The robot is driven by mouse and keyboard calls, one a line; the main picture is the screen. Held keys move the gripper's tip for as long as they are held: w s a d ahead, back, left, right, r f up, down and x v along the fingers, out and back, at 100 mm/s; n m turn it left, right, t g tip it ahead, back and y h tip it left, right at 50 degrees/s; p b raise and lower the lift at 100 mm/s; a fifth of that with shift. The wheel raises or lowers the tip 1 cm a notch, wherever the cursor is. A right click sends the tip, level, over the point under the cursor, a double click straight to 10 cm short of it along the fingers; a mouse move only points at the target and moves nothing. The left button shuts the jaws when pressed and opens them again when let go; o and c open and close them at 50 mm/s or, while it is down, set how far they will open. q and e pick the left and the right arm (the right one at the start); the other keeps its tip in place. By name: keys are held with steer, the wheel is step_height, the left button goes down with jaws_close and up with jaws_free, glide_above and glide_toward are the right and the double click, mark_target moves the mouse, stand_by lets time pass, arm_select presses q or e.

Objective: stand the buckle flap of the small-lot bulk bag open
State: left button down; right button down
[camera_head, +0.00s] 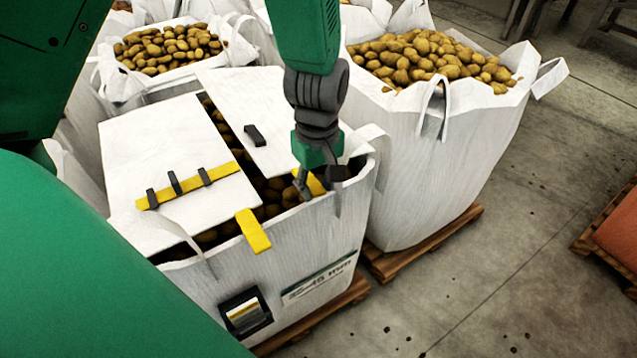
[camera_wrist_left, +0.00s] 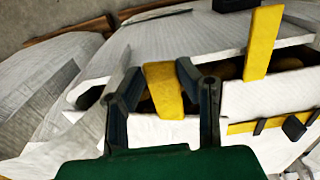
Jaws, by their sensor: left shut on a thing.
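The small-lot bulk bag (camera_head: 315,255) stands in front, white, with potatoes showing between its top panels. The left panel (camera_head: 160,140) carries a yellow strap (camera_head: 188,187) with several black loops. The right panel (camera_head: 235,95) carries a black block (camera_head: 255,135). A yellow tab (camera_head: 253,231) hangs over the front rim; it also shows in the wrist view (camera_wrist_left: 262,42). My left gripper (camera_head: 318,185) is at the right panel's front edge, shut on a second yellow tab (camera_wrist_left: 163,90), which lies between its fingers. The fingers partly hide this tab in the head view. My right gripper is not in view.
A full potato bag (camera_head: 440,140) stands close on the right on a pallet (camera_head: 425,248). Another full bag (camera_head: 125,80) stands behind. A black-framed pouch (camera_head: 245,312) and a label are on the front wall. Concrete floor (camera_head: 480,290) is open at the lower right.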

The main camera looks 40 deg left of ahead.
arm_select(q)
steer(key=c, duration=1.2)
jaws_free()
steer(key=shift+w+a+r, duration=0.1)
steer(key=shift+w+a, duration=0.05)
steer(key=shift+w, duration=0.35)
steer(key=shift+o, duration=0.2)
steer(key=shift+w+a+f, duration=0.1)
steer(key=shift+f, duration=0.1)
steer(key=shift+s+r, duration=0.15)
steer(key=shift+s, duration=0.05)
step_height(320, 180, up, 12)
steer(key=shift+f, duration=0.2)
